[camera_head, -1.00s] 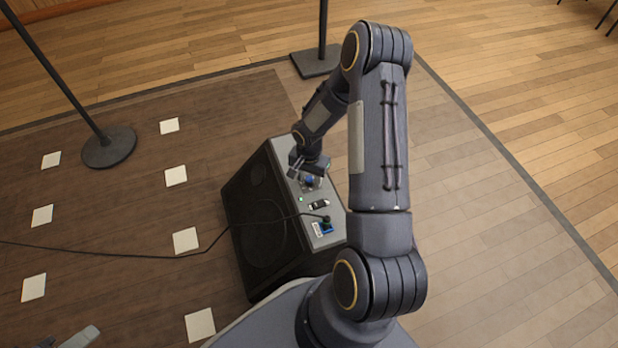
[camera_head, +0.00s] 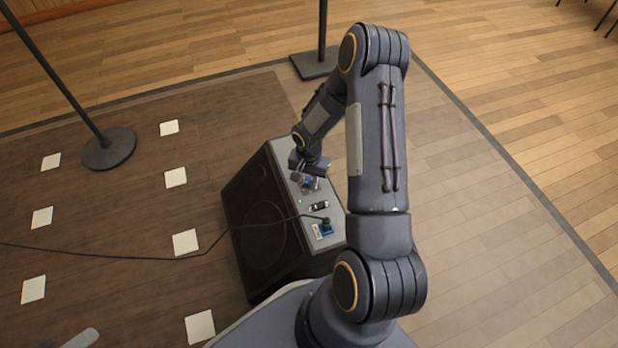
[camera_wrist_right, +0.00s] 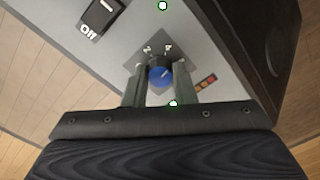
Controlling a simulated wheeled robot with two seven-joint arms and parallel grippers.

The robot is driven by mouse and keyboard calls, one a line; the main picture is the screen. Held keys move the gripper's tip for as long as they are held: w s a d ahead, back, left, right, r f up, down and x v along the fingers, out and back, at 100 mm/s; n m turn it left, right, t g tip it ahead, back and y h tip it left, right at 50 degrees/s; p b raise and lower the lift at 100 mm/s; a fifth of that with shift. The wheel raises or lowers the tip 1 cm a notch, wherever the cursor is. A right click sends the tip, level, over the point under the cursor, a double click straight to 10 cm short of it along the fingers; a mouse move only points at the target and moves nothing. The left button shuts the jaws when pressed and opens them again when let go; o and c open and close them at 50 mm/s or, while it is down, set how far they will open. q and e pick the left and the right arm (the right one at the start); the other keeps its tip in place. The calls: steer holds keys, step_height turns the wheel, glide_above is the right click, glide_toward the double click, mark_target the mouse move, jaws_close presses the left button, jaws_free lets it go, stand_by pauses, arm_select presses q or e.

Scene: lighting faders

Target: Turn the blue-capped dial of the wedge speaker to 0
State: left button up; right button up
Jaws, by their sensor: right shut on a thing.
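The wedge speaker (camera_head: 265,215) stands on the floor, its grey control panel (camera_head: 281,151) facing up. The blue-capped dial (camera_wrist_right: 160,75) sits on a dark grey plate with the marks 2 and 4 showing; the other marks are hidden. My right gripper (camera_wrist_right: 159,86) has one finger on each side of the dial and is shut on it. In the head view the dial (camera_head: 308,182) shows just below the right gripper (camera_head: 306,174). Of my left arm only a grey tip (camera_head: 80,339) may show at the bottom left; its jaws are not visible.
A rocker switch marked Off (camera_wrist_right: 101,14) and a blue socket with a plugged cable (camera_head: 325,229) are on the same panel. The cable crosses the floor to the left. Two stands with dark bases (camera_head: 109,150) (camera_head: 316,62) and several white floor squares (camera_head: 185,242) are around.

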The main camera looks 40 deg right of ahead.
steer(key=n+p, duration=0.1)
steer(key=n, duration=0.9)
steer(key=shift+n, duration=0.3)
steer(key=n+p, duration=0.1)
steer(key=n, duration=0.2)
steer(key=shift+n, duration=0.3)
steer(key=n+p, duration=0.1)
steer(key=n, duration=0.4)
steer(key=shift+n, duration=0.3)
steer(key=n+p, duration=0.1)
steer(key=n, duration=0.4)
steer(key=shift+n+p, duration=0.3)
steer(key=shift+p, duration=0.1)
steer(key=o, duration=1)
